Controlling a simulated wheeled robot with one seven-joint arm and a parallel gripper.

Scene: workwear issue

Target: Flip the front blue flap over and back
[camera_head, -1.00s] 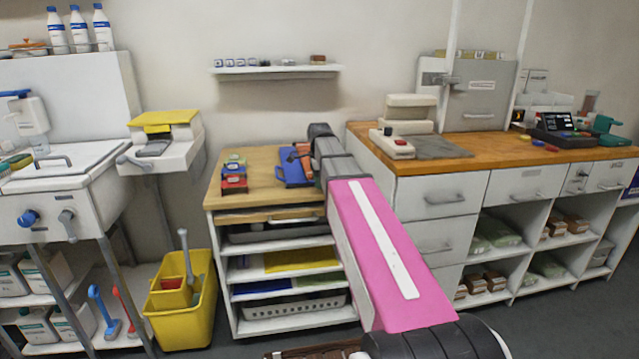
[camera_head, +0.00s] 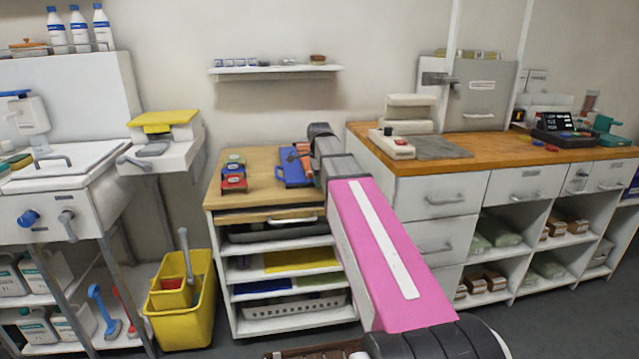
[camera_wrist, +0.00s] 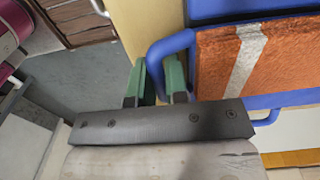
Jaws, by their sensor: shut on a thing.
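A blue frame-like piece (camera_head: 288,172) with an orange panel is on the wooden top of the low cabinet in the head view. In the wrist view the orange panel (camera_wrist: 256,62) carries a grey-white stripe and lies against blue parts. A blue loop handle (camera_wrist: 171,45) sticks out at its left side. My gripper (camera_wrist: 158,80) has green fingers, one on each side of the loop's bar, and is shut on it. In the head view my arm and wrist hide the fingers and part of the blue piece. I cannot tell how far the flap is tilted.
The taller counter (camera_head: 375,156) stands close on the right. A yellow bucket (camera_head: 185,325) is on the floor at the left. A wall shelf (camera_head: 275,69) hangs above.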

